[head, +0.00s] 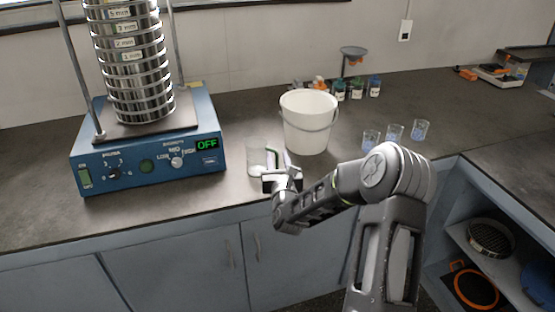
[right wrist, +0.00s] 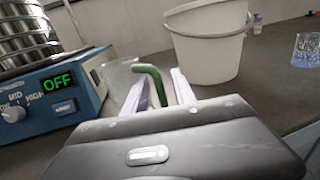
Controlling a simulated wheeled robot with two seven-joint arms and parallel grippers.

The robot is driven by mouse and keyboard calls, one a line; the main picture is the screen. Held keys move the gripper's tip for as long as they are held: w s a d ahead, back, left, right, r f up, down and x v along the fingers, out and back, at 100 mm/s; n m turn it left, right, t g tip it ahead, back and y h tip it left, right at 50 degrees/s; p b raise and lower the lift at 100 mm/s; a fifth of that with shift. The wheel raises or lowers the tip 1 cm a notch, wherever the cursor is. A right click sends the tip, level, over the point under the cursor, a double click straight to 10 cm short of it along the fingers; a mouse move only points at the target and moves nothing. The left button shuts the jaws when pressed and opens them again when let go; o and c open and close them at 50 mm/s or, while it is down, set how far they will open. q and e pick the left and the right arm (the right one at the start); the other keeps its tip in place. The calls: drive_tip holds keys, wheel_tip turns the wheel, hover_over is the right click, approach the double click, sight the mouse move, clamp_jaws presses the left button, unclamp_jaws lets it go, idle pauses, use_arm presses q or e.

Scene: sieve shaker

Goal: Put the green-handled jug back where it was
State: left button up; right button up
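The jug (head: 257,156) is clear, with some pale content low inside, and appears to stand upright on the dark counter between the blue shaker and the white bucket. In the right wrist view the clear jug body (right wrist: 117,76) shows faintly, with its green handle (right wrist: 152,82) toward me. My right gripper (head: 279,172) is at the handle side of the jug. In the wrist view its fingers (right wrist: 161,88) stand on both sides of the handle, with a visible gap on the right side. My left gripper is not in view.
The blue sieve shaker (head: 150,160) with its sieve stack (head: 130,60) stands left; its display reads OFF. The white bucket (head: 308,125) is close behind the gripper. Small beakers (head: 394,132) with blue content and bottles (head: 357,88) stand right. The counter's front left is clear.

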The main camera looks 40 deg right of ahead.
drive_tip(key=shift+r, duration=0.2)
drive_tip(key=shift+s+a+f, duration=0.1)
drive_tip(key=shift+s+a, duration=0.05)
drive_tip(key=shift+s, duration=0.1)
drive_tip(key=b+v, duration=0.1)
drive_tip(key=v, duration=1)
drive_tip(key=shift+a+b, duration=0.15)
drive_tip(key=shift+b, duration=0.2)
drive_tip(key=shift+s+f, duration=0.1)
